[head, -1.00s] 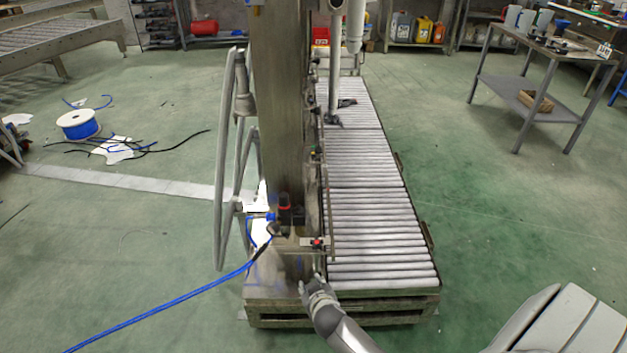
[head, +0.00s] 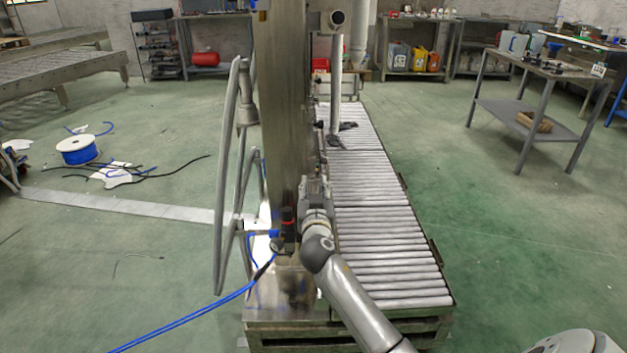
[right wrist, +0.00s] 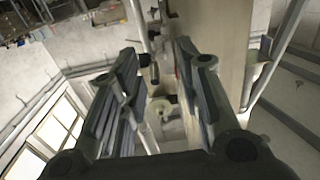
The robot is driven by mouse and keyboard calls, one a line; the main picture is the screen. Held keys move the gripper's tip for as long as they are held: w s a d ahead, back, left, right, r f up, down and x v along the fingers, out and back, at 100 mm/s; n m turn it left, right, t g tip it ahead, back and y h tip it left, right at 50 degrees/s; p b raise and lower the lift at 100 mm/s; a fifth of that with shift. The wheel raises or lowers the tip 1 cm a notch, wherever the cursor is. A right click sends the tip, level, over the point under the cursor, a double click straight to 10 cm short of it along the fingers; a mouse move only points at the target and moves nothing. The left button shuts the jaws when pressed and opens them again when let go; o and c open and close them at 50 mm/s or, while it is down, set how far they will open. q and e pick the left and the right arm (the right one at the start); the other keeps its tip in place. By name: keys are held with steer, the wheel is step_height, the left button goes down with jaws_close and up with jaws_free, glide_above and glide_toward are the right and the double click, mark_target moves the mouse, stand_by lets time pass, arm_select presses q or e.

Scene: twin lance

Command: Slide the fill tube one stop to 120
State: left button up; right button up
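The upright metal column (head: 281,110) of the filling machine stands at the near left of the roller conveyor. A pale vertical tube, which looks like the fill tube (head: 336,85), hangs beside the column over the rollers. A dark piece shows at its lower end. My right gripper (head: 316,188) is raised in front of the column's right side, below the tube's end in the picture. In the right wrist view its two fingers (right wrist: 158,65) are spread apart, with nothing clearly held between them. No stop marking or 120 is legible. My left gripper is not in view.
The roller conveyor (head: 385,225) runs away from me. A grey tubular frame (head: 228,170) stands left of the column. A blue hose (head: 195,314) crosses the floor at left. Open floor lies to the right.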

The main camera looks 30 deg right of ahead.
mark_target(313, 178)
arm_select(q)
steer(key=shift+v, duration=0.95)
arm_select(e)
steer(key=shift+x, duration=2.6)
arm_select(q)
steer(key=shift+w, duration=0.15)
arm_select(e)
jaws_close()
